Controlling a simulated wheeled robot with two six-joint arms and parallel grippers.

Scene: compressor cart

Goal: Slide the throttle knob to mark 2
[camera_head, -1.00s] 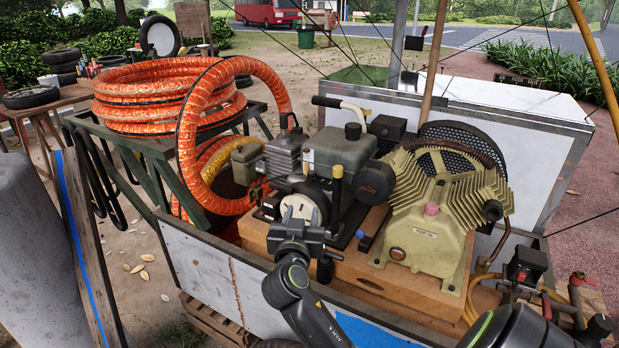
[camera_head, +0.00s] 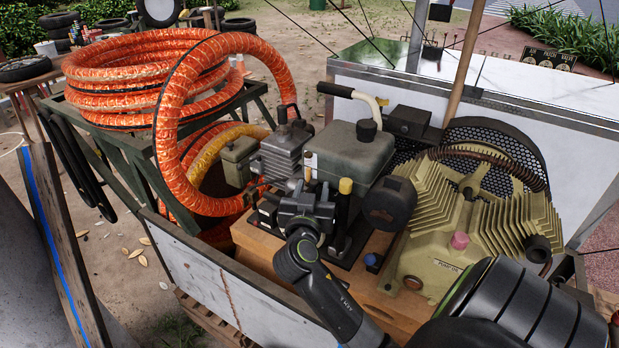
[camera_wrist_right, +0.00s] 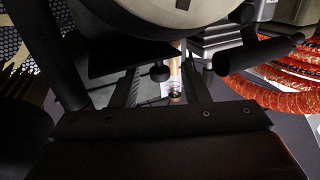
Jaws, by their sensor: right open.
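My right gripper (camera_head: 307,203) is in front of the small engine (camera_head: 345,150) on the compressor cart. It is open. In the right wrist view, a small dark round knob (camera_wrist_right: 160,73) shows in the gap between the two fingers, apart from both. It may be the throttle knob, but I cannot tell for sure. A brass-coloured piece (camera_wrist_right: 175,90) shows beside it. The scale and its marks cannot be made out, so the knob's setting is unclear. In the head view, the gripper hides that part of the engine. My left gripper is not in view.
A yellow-capped post (camera_head: 346,186) and a black round part (camera_head: 390,203) stand right of the gripper. The finned compressor (camera_head: 470,225) is farther right. Orange hose (camera_head: 175,150) loops at the left. The white cart side panel (camera_head: 215,285) is in front.

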